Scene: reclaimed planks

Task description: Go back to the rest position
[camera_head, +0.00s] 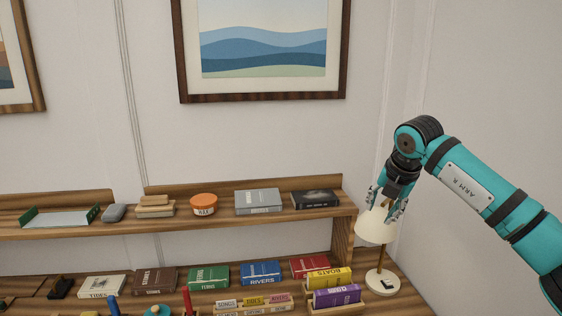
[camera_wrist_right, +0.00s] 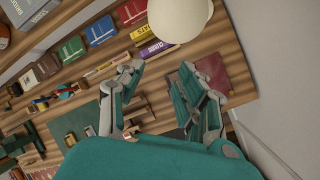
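My right gripper (camera_head: 385,203) hangs pointing down at the right side of the head view, in front of or beside the lamp's cream shade (camera_head: 376,230). In the right wrist view its two fingers (camera_wrist_right: 160,100) are spread apart with nothing between them, so it is open and empty. The lamp shade also shows in the right wrist view (camera_wrist_right: 180,18), beyond the fingers. I cannot tell whether the gripper touches the shade. My left gripper is in neither view.
A wooden shelf (camera_head: 90,230) holds a grey book (camera_head: 258,201), a black box (camera_head: 316,199), an orange wax tin (camera_head: 204,204) and a grey stone (camera_head: 114,212). Below, the desk carries several books, including a yellow one (camera_head: 329,278) and a purple one (camera_head: 337,296). Walls stand behind and right.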

